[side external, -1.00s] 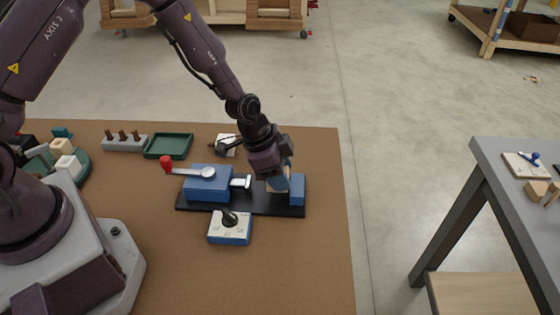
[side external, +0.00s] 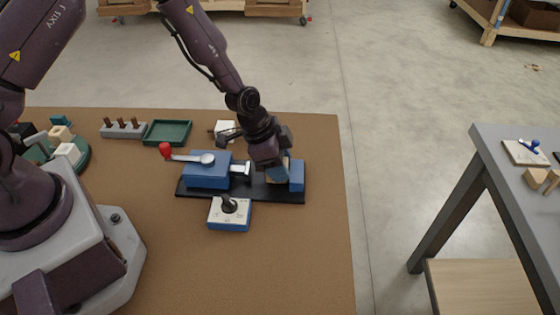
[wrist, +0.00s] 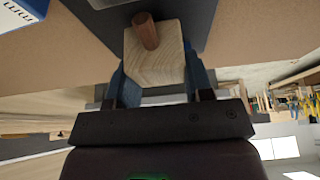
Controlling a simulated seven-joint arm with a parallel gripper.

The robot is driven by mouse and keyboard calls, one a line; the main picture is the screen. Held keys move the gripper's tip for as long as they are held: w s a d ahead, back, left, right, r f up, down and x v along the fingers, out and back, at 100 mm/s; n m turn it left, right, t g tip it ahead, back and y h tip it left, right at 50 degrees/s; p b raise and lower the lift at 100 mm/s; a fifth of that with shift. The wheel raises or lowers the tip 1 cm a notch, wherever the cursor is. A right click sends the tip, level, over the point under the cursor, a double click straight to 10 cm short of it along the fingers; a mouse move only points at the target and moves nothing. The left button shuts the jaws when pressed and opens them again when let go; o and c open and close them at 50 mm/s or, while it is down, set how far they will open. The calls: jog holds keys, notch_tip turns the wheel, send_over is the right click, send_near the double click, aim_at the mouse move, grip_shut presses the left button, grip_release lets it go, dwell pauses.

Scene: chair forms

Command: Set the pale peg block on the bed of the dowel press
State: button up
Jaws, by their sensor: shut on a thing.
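My gripper (side external: 278,176) is shut on the pale peg block (wrist: 157,64), a light wood block with a brown peg (wrist: 146,31) standing out of it. The block sits between both fingers in the wrist view and is mostly hidden by them in the side view. The dowel press has a blue body (side external: 206,174), a silver ram (side external: 241,168), a blue end stop (side external: 297,176) and a dark base (side external: 262,193). My gripper is low over the bed, between ram and stop. I cannot tell whether the block touches the bed.
The press lever ends in a red knob (side external: 165,150) at left. A blue-sided dial box (side external: 229,213) stands in front of the press. A green tray (side external: 167,133) and a grey rack with brown pegs (side external: 124,129) stand behind. The brown table front is clear.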

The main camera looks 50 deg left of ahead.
jog(key=shift+f, duration=0.15)
jog(key=o, duration=1)
jog(key=shift+o, duration=0.3)
jog(key=o, duration=0.4)
jog(key=shift+c, duration=0.2)
jog(key=shift+r, duration=3)
